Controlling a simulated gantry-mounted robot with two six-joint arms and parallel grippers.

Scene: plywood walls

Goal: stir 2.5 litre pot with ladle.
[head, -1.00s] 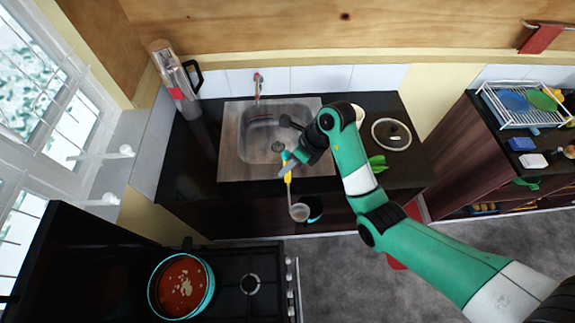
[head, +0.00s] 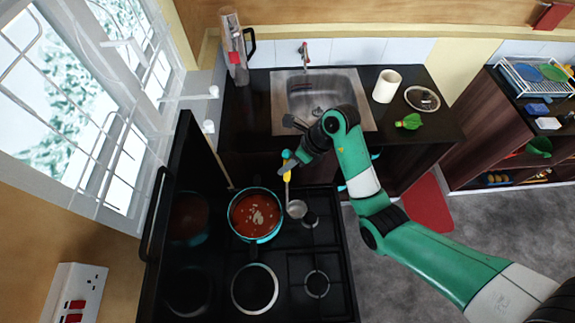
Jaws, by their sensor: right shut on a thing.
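The pot (head: 241,233) has a teal rim, stands on the black stove and holds red soup (head: 256,213) with pale bits floating in it. My right gripper (head: 288,166) is shut on the yellow and teal handle of the ladle (head: 297,209). The ladle hangs down, with its metal bowl low, just right of the pot. The bowl appears outside the pot, over the stove's back right area; its exact height is hard to tell. My left gripper is not in view.
The stove (head: 211,285) has free burners in front of the pot. Behind it are a sink (head: 352,86), a tall flask (head: 236,62), a white cup (head: 386,86) and a lid (head: 422,98). A window is at left, a dish rack (head: 540,76) at far right.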

